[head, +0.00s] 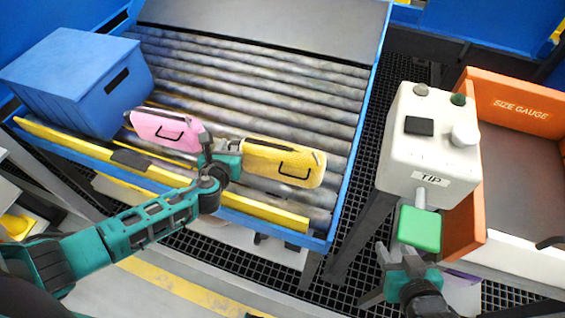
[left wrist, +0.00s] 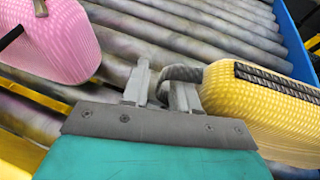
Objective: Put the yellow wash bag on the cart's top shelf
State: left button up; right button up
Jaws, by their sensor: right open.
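The yellow wash bag (head: 262,152) lies on the conveyor rollers, a black handle on its face. My left gripper (head: 207,150) is at its left end, beside the pink wash bag (head: 150,133). In the left wrist view a dark end loop of the yellow bag (left wrist: 250,100) runs between the left fingers (left wrist: 162,92), which look closed on it. The pink bag (left wrist: 58,45) is apart from these fingers. My right gripper (head: 396,262) is open and empty, just below the green paddle. I cannot make out the cart's top shelf for sure.
A blue crate (head: 60,85) stands at the conveyor's left. A yellow strip (head: 265,213) edges the conveyor's front. The white TIP box (head: 425,150) with its green paddle (head: 420,229) stands at right, beside an orange SIZE GAUGE bin (head: 515,98). The rollers behind the bags are clear.

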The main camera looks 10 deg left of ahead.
pick_arm(q)
jog(key=shift+w, duration=0.1)
grip_shut()
dwell(0.5)
